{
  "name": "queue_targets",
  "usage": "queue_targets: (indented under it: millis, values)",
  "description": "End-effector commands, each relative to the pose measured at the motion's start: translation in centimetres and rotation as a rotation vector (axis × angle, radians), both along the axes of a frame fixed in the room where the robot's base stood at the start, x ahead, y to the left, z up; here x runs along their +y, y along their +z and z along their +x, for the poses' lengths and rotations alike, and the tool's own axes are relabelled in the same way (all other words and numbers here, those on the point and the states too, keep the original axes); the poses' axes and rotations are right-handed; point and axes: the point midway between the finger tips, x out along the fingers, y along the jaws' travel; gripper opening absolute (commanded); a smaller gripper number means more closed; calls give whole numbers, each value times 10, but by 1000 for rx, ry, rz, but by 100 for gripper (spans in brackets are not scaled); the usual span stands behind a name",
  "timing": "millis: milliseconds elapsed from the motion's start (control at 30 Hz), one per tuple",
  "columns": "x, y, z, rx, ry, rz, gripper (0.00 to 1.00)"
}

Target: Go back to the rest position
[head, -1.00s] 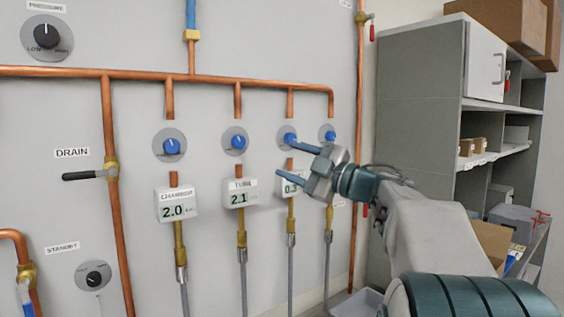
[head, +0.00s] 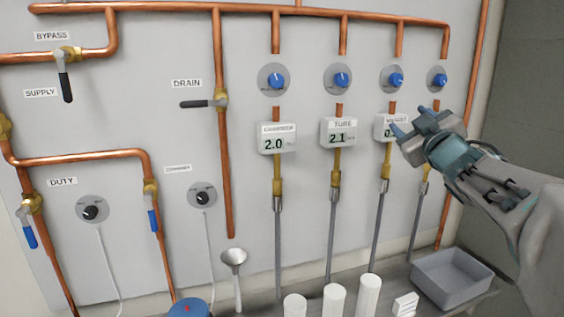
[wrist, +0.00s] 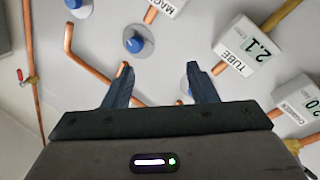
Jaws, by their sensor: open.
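My gripper (head: 418,122) is in front of the right part of the panel in the head view, close to the third gauge box (head: 386,128) and partly covering it. Its two fingers are apart with nothing between them. In the wrist view my gripper (wrist: 160,85) shows its dark fingers spread, pointing at the panel. A blue knob (wrist: 134,42) lies beyond the fingertips there, apart from them. The arm reaches in from the right side of the head view.
The panel holds copper pipes, blue knobs (head: 341,79), a drain lever (head: 200,104) and a gauge reading 2.0 (head: 277,138). Below are white cylinders (head: 334,300), a grey tray (head: 452,280) and a funnel (head: 234,262). A dark wall (head: 530,90) stands at right.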

Motion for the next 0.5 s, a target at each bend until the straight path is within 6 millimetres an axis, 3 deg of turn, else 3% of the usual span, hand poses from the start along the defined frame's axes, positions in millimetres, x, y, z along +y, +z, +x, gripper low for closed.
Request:
queue_targets:
  millis: [267,367,500]
  values:
    - [5,-111,-42,367,-251,262,52]
    - [18,-160,-70,540,-313,341,52]
    - [44,-228,-122,809,-377,431,52]
